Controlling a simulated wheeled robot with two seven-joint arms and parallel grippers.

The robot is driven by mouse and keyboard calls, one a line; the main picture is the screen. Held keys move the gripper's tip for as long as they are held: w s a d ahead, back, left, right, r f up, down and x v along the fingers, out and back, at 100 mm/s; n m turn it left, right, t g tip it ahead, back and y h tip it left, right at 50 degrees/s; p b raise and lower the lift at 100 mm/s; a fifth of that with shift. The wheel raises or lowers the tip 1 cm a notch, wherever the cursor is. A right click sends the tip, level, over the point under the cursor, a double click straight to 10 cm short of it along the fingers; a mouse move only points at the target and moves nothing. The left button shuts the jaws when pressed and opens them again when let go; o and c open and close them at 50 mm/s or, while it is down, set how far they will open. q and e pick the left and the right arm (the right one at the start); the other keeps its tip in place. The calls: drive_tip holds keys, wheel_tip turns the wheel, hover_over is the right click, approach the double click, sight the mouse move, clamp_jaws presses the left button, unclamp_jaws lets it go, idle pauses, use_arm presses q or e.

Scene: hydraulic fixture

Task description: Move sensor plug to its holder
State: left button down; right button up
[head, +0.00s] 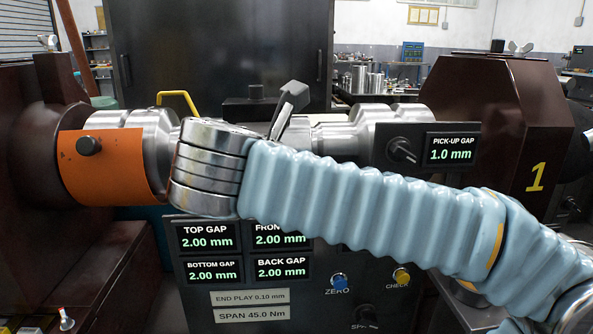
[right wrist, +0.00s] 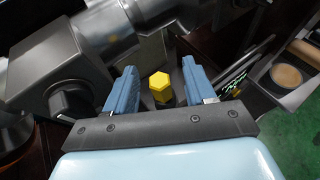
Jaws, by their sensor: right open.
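In the right wrist view my right gripper (right wrist: 160,70) is open, its two blue fingers apart. A yellow hexagonal head (right wrist: 160,84) on a dark body shows in the gap between them, with space on both sides. It may be the sensor plug; I cannot tell for sure. In the head view my right arm reaches across from the right and hides its own gripper and what lies behind it. I cannot make out the plug's holder with certainty. My left gripper is not in view.
A steel shaft (head: 340,140) runs behind my arm. An orange plate (head: 115,180) with a black knob is at left. The pick-up gap display (head: 451,149) is at right, the gap panel (head: 190,262) below. In the wrist view a grey block (right wrist: 62,62) is close beside the left finger.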

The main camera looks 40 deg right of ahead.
drive_tip(key=p+v, duration=1.2)
drive_tip(key=v, duration=0.1)
drive_tip(key=shift+s+a, duration=0.2)
drive_tip(key=shift+a, duration=0.05)
